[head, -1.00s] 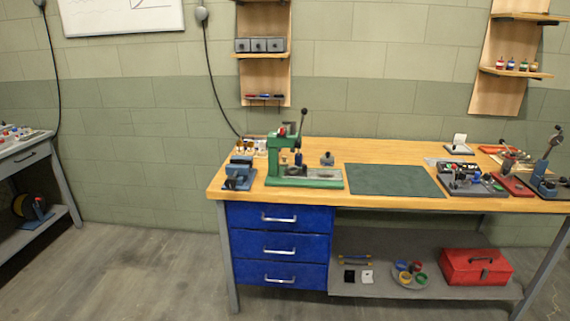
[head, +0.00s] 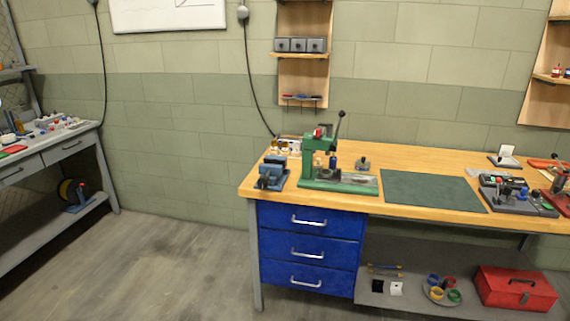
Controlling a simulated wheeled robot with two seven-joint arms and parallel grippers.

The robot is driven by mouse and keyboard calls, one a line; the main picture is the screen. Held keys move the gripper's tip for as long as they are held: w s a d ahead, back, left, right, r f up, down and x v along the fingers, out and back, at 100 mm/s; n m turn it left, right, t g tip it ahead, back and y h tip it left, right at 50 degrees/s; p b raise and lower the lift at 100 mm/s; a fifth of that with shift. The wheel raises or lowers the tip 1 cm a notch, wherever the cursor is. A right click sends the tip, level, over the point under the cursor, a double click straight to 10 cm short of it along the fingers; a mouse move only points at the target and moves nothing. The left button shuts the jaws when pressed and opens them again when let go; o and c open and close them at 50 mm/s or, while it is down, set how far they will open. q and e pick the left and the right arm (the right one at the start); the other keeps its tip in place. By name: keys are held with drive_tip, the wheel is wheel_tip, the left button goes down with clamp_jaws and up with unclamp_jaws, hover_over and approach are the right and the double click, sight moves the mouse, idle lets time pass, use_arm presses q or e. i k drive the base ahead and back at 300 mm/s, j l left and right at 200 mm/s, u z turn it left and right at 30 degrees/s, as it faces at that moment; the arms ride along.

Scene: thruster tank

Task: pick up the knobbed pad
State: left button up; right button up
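I cannot make out a knobbed pad for certain in the head view. A small grey object with a knob on top (head: 363,163) stands on the wooden workbench (head: 428,160), just right of the green lever press (head: 331,180); it is too small to tell what it is. Neither of my grippers is in view.
A blue vise (head: 271,174) sits at the bench's left end, and a dark green mat (head: 430,190) lies right of the press. Blue drawers (head: 308,246) and a red toolbox (head: 514,288) are below. Another bench (head: 62,145) stands at left. Open floor (head: 150,265) lies between.

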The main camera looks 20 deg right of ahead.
sight(317, 164)
drive_tip(key=i+l+u, duration=0.15)
drive_tip(key=l+u, duration=0.25)
drive_tip(key=l, duration=0.8)
drive_tip(key=l+u, duration=0.4)
drive_tip(key=l, duration=0.8)
